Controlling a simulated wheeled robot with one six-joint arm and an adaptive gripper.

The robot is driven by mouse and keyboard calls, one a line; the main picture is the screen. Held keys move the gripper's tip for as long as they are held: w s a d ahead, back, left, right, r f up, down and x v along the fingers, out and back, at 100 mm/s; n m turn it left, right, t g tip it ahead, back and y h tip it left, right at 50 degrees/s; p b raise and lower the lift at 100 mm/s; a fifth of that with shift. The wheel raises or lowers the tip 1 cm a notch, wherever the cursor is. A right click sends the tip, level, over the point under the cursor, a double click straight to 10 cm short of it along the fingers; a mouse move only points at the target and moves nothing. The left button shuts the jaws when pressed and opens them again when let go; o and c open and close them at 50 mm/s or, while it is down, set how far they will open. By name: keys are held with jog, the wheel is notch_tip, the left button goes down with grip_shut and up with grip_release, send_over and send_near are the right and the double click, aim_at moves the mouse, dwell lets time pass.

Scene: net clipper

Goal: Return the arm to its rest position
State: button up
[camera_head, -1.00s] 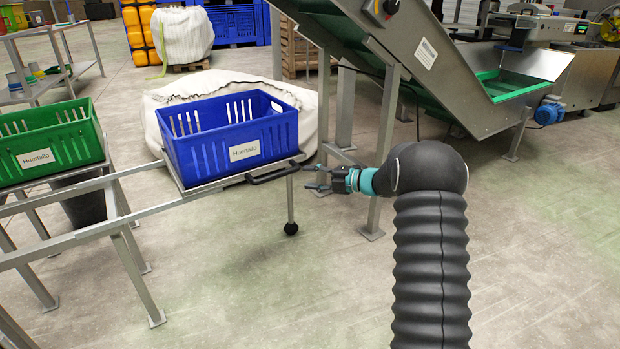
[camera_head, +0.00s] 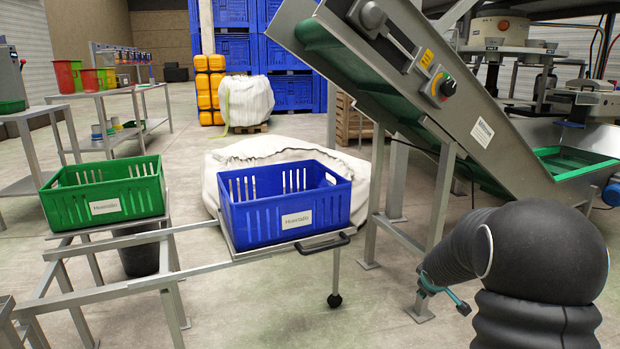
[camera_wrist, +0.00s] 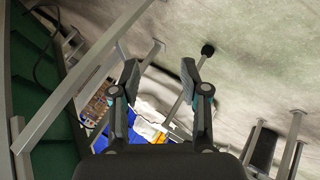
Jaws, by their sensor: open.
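My arm (camera_head: 545,260) is black and bulky at the lower right of the head view, bent over at its top. My gripper (camera_head: 446,294) shows only in part beyond the bend, low beside a metal leg of the conveyor. In the wrist view my gripper (camera_wrist: 162,55) has its two fingers wide apart with nothing between them. The blue crate (camera_head: 285,205) rests on a metal rail frame with a black handle (camera_head: 325,243), to the left of my gripper and apart from it.
The inclined conveyor (camera_head: 440,95) stands close behind my arm, with its legs (camera_head: 440,215) near my gripper. A green crate (camera_head: 103,195) sits on the frame at the left. A white sack (camera_head: 270,155) stands behind the blue crate. The floor in front (camera_head: 400,320) is clear.

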jog(key=s+a+r+m+g+y+p, duration=0.15)
jog(key=s+a+r, duration=0.25)
jog(key=s, duration=0.6)
jog(key=s+a+r+m+g+p, duration=0.1)
jog(key=s+a+r+m+g, duration=0.2)
jog(key=s, duration=0.8)
jog(key=s+a+r+m+g+y+p, duration=0.1)
jog(key=s+a+r+m, duration=0.3)
jog(key=s, duration=0.6)
jog(key=s+a+r+n+t+p, duration=0.1)
jog(key=s+a+r+t+p, duration=0.1)
jog(key=s+a+r, duration=0.3)
jog(key=shift+s+a+r+n+t, duration=0.35)
jog(key=shift+s+r+t, duration=0.4)
jog(key=shift+s+r, duration=0.75)
